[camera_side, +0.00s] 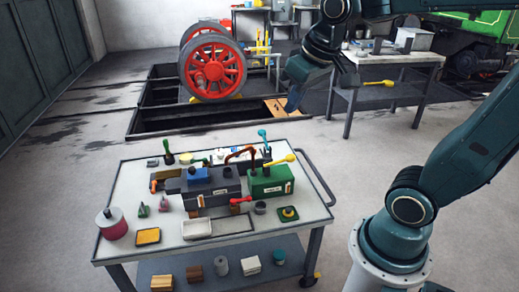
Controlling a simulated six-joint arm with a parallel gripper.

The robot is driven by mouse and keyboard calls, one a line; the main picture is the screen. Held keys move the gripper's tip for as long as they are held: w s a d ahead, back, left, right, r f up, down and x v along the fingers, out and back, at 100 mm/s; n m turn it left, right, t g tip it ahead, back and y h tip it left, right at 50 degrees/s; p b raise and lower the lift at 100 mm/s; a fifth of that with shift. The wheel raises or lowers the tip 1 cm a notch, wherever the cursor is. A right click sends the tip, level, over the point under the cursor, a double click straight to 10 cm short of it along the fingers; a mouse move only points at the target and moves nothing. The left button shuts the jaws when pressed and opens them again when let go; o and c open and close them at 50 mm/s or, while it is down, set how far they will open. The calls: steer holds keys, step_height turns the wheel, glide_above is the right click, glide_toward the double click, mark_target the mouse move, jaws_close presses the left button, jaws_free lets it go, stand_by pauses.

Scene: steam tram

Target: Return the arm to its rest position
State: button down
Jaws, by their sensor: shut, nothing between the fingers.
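My gripper (292,108) is in the upper middle of the side view. It is shut and empty and points down. It is raised and in the picture lies above the back right corner of the cart (112,217), apart from everything on it. My dark teal arm rises from a white base at the lower right, leaves the picture at the right edge and comes back in along the top.
The cart carries a dark grey block (213,188), a green box (268,182), a red-and-white can (111,224), a white tray (218,226) and several small parts. Behind are a floor pit (160,119), red wheels (212,67) and a workbench (388,96). Floor between is clear.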

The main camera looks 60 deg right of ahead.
steer(key=s+a+f+n+t, duration=0.1)
steer(key=s+a, duration=0.3)
steer(key=s, duration=0.5)
steer(key=shift+a+f+n+y, duration=0.15)
steer(key=shift+f+n+y, duration=0.15)
steer(key=shift+f+n, duration=0.15)
steer(key=shift+w+r, duration=0.15)
stand_by(1.3)
